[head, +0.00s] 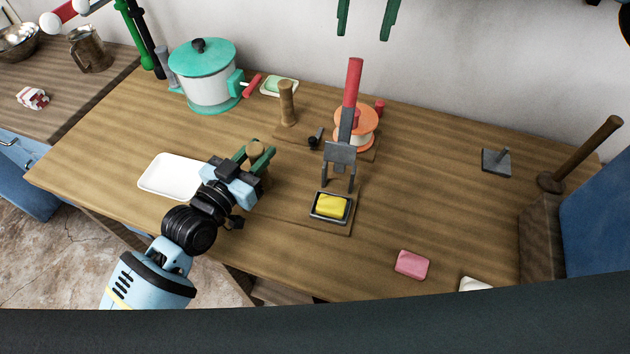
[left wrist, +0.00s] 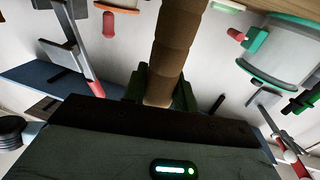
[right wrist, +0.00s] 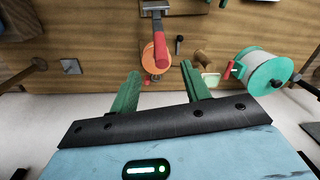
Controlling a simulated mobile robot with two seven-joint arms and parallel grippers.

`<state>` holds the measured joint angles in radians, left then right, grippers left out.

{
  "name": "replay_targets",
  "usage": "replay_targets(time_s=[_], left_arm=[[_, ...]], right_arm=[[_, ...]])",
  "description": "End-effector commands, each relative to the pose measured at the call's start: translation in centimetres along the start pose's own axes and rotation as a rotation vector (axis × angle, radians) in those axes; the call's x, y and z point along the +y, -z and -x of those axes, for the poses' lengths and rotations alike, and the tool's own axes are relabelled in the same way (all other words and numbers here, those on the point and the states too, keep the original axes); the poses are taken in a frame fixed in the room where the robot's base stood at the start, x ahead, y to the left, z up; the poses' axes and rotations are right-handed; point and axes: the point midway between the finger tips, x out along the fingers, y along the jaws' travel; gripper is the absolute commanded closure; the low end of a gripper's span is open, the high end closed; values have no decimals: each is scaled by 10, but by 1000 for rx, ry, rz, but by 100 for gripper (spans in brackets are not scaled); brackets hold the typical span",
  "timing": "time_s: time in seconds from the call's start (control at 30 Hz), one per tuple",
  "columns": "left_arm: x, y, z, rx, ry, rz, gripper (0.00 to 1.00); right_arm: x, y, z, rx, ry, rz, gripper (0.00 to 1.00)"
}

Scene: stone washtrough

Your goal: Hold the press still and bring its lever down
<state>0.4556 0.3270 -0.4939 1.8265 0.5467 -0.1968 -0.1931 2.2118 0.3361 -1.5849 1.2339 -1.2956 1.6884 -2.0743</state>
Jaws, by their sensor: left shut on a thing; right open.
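The press has a grey metal lever with a red handle (head: 353,82), standing raised above a small black tray that holds a yellow block (head: 331,206). The red handle also shows in the right wrist view (right wrist: 160,48). My left gripper (head: 258,160) is shut on a brown wooden post (left wrist: 172,45) to the left of the lever. Whether this post joins the press base is hidden. My right gripper (head: 365,20) is open and empty, above and behind the handle's upper end; its green fingers show in the right wrist view (right wrist: 160,88).
An orange spool (head: 362,125) stands close behind the lever, and another wooden post (head: 287,105) stands behind-left. A teal-lidded pot (head: 205,80) is at back left, a white tray (head: 165,175) left of my left gripper. A pink block (head: 412,265) lies front right. The table's right-middle is mostly clear.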

Motion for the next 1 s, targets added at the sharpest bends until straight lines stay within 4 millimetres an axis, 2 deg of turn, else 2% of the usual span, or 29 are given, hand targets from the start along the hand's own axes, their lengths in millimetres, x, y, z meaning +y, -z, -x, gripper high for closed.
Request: replay_targets(time_s=[0.7, 1.0], left_arm=[[0, -1, 0, -3, 0, 0, 100], [0, -1, 0, -3, 0, 0, 100]], right_arm=[[0, -1, -88, -3, -1, 0, 53], [0, 0, -112, -2, -1, 0, 53]])
